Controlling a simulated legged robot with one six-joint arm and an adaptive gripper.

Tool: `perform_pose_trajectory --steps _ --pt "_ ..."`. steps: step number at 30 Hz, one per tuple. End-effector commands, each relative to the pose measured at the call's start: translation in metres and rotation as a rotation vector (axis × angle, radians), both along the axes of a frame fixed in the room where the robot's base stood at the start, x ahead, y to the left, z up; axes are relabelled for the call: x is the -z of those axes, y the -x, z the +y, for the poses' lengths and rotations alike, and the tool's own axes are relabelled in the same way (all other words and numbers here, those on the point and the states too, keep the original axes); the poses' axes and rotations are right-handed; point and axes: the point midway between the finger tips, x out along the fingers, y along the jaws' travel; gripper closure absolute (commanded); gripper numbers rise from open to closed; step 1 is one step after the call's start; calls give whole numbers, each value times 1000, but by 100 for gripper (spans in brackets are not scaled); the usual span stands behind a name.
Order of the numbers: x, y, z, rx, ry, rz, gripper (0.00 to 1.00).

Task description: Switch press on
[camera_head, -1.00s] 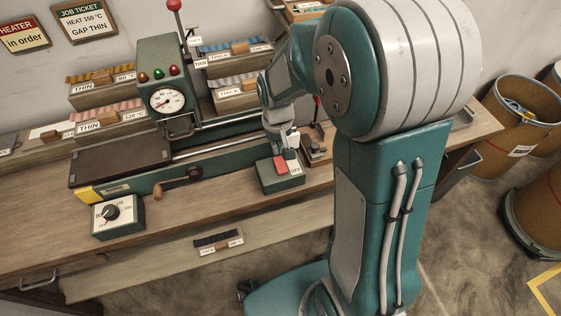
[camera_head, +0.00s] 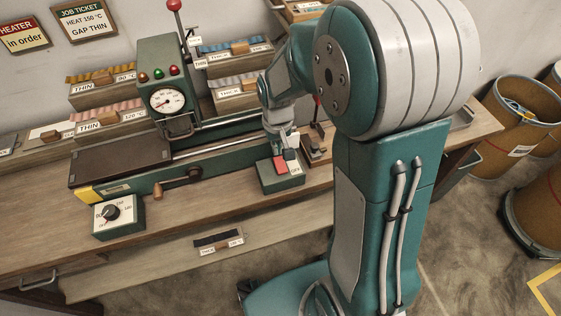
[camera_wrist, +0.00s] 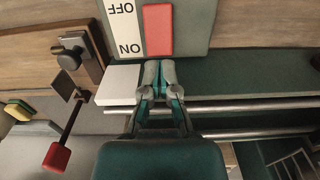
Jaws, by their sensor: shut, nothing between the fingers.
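The switch box (camera_head: 281,183) is a green box at the front of the bench, with a red rocker (camera_head: 280,165) and a white ON/OFF label (camera_head: 297,169) on top. In the wrist view the red rocker (camera_wrist: 158,30) lies beside the label (camera_wrist: 125,28), whose text is upside down with ON nearer my fingers. My gripper (camera_wrist: 157,72) is shut and empty, its fingertips close to the ON end of the rocker. I cannot tell whether they touch it. In the head view my gripper (camera_head: 289,153) is at the box's back edge. The green press (camera_head: 165,60) stands behind, to the left.
A dial box (camera_head: 118,217) sits at the bench's front left. A red-knobbed lever (camera_wrist: 57,155) on a small wooden-based fixture (camera_head: 317,146) stands beside the switch box. Steel rails and labelled trays lie behind. Barrels (camera_head: 515,120) stand at the right.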

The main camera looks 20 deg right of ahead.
Motion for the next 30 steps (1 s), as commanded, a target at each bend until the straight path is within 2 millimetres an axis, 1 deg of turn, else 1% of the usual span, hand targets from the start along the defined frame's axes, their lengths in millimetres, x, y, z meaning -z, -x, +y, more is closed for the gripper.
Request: perform_pose_trajectory --steps 11,30 --pt "0 0 0 0 0 0 100" --pt "8 0 0 0 0 0 100"
